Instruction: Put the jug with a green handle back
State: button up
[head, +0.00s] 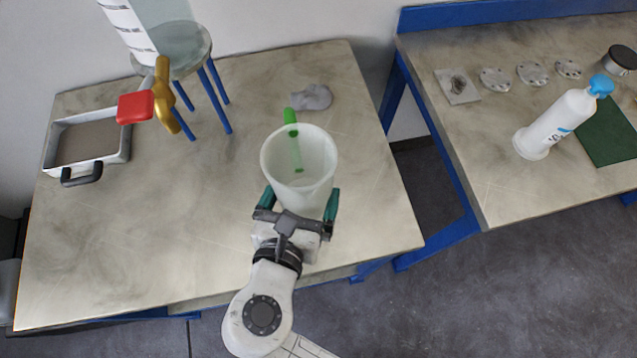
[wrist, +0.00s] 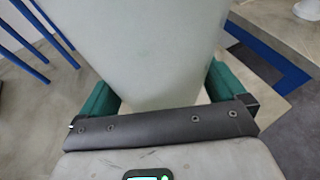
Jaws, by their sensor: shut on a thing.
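The jug (head: 312,157) is whitish and translucent, with a green handle (head: 290,116) on its far side. It looks upright over the front half of the left table, and it looks empty. My gripper (head: 299,203) is shut on the jug, with a green finger on each side of its body. In the wrist view the jug (wrist: 150,45) fills the space between the fingers of my gripper (wrist: 158,95). Its base is hidden, so I cannot tell whether it touches the table.
The left table (head: 170,230) is mostly clear. It holds a grey cloth (head: 312,97), a metal tray (head: 124,143) and a blue-legged stand (head: 215,90) under a vessel with a red-handled tap (head: 135,107). The right table (head: 440,130) holds several metal discs, a white bottle (head: 555,122) and a green mat (head: 606,138).

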jog(key=w+f, duration=0.1)
jog(key=f, duration=0.1)
jog(key=w+d+f, duration=0.1)
jog(key=w+f, duration=0.1)
jog(key=w+d+f, duration=0.1)
jog(key=w+f, duration=0.1)
jog(key=shift+w+d+f, duration=0.1)
jog(key=shift+w+f, duration=0.05)
jog(key=shift+f, duration=1.55)
jog(key=shift+f, duration=0.15)
jog(key=o, duration=1.4)
jog(key=v, duration=1.2)
jog(key=shift+b, duration=0.3)
